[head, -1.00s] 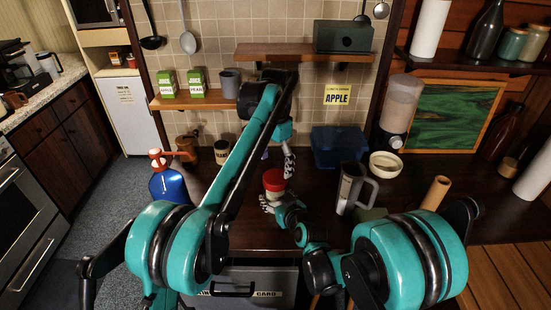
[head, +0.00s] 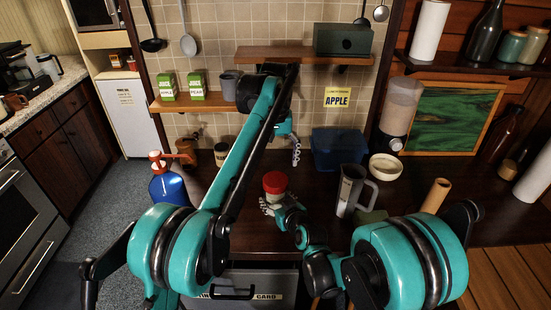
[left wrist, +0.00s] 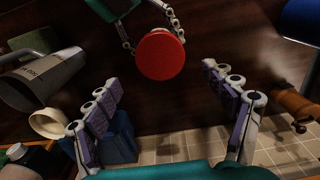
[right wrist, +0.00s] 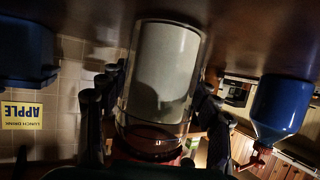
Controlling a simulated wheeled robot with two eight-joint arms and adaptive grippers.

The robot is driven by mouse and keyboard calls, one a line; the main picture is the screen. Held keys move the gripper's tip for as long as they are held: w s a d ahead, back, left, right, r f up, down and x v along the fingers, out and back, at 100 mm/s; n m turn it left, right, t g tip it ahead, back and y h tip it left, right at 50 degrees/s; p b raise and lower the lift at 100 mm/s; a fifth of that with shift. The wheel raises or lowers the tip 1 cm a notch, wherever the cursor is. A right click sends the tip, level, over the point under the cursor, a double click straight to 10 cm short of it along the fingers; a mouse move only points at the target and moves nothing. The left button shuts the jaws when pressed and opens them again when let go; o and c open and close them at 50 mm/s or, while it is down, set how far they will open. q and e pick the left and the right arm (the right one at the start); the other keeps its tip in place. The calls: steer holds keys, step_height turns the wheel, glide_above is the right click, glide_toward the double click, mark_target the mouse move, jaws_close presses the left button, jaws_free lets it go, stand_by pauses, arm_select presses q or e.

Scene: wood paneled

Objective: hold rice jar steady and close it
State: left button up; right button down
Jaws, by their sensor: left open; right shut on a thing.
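The rice jar (head: 274,196) stands at the front of the dark counter with a red lid (head: 274,182) on its top. Whether the lid is fully tight cannot be told. My right gripper (head: 268,206) is shut around the jar's body, below the lid. In the right wrist view the clear glass jar (right wrist: 165,70) with pale contents sits between the fingers. My left gripper (head: 295,150) is open and empty, above and behind the jar, partly hidden by my left arm. In the left wrist view the lid (left wrist: 160,55) shows beyond the spread fingers, apart from them.
A clear pitcher (head: 350,188) stands right of the jar, with a cream bowl (head: 385,166) and a blue bin (head: 338,150) behind. A wooden shelf (head: 190,102) hangs on the tiled wall. Counter between jar and pitcher is narrow.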

mark_target(276, 179)
arm_select(q)
step_height(276, 179, down, 8)
steer(key=shift+r, duration=0.15)
stand_by(0.3)
steer(key=c, duration=1.2)
steer(key=o, duration=1.3)
steer(key=shift+o, duration=0.2)
step_height(276, 179, up, 12)
